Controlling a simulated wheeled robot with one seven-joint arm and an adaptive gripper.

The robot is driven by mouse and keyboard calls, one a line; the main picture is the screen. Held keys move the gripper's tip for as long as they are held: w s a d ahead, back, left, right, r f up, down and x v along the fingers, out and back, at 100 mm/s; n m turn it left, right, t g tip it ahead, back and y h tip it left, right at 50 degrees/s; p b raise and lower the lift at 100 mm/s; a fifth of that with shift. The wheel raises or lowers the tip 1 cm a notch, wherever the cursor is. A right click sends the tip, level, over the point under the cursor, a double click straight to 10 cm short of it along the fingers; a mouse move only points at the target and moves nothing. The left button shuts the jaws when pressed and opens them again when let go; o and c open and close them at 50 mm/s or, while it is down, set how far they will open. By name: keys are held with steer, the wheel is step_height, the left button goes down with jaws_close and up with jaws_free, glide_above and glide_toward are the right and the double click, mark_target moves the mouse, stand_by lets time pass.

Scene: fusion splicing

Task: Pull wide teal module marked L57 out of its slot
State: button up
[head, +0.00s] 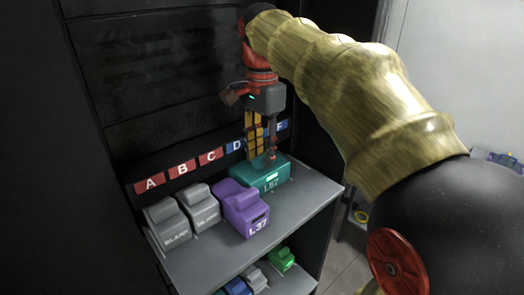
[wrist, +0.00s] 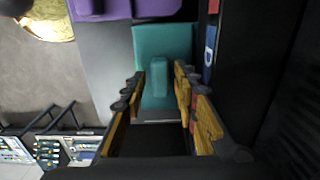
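The wide teal module (head: 250,193), marked L57 on its front, sits on the grey shelf at the right end of the row, below the D label. In the wrist view the teal module (wrist: 182,40) has a raised block on top. My gripper (head: 262,158) points down over the teal module. In the wrist view my gripper (wrist: 160,82) is open, with one finger on each side of the raised block. Teal shows between block and fingers, so no grip is visible. I cannot tell exactly how low the fingertips are.
A purple module (head: 245,210) marked L37 stands close left of the teal one. Two grey blank modules (head: 201,207) stand further left. Label plates (head: 180,168) line the back wall. The grey shelf (head: 230,258) is clear in front; a lower shelf holds small modules (head: 281,258).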

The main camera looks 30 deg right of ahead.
steer(key=c, duration=0.6)
jaws_close()
